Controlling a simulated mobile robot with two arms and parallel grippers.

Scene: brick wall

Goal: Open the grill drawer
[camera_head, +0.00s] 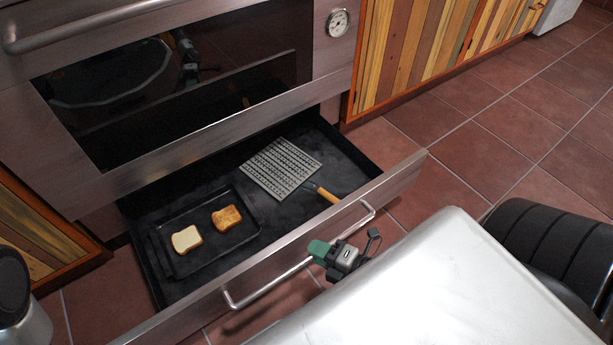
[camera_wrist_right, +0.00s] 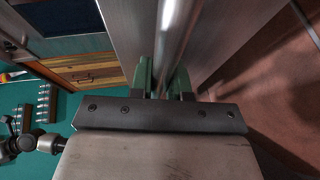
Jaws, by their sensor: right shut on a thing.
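The grill drawer (camera_head: 225,292) is pulled out below the oven, and its inside shows in the head view. Its long metal handle (camera_head: 278,285) runs along the front panel. My right gripper (camera_head: 322,250) is at the handle, right of its middle, shut on it. In the right wrist view the handle bar (camera_wrist_right: 172,45) passes between the green fingers (camera_wrist_right: 163,75). My left gripper cannot be made out for certain in the head view.
Inside the drawer are a dark tray (camera_head: 210,262) with two bread slices, one pale (camera_head: 186,239) and one toasted (camera_head: 227,217), and a grill rack (camera_head: 280,168) with a wooden handle. The oven door (camera_head: 200,135) is shut above. Tiled floor (camera_head: 470,140) is clear at right.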

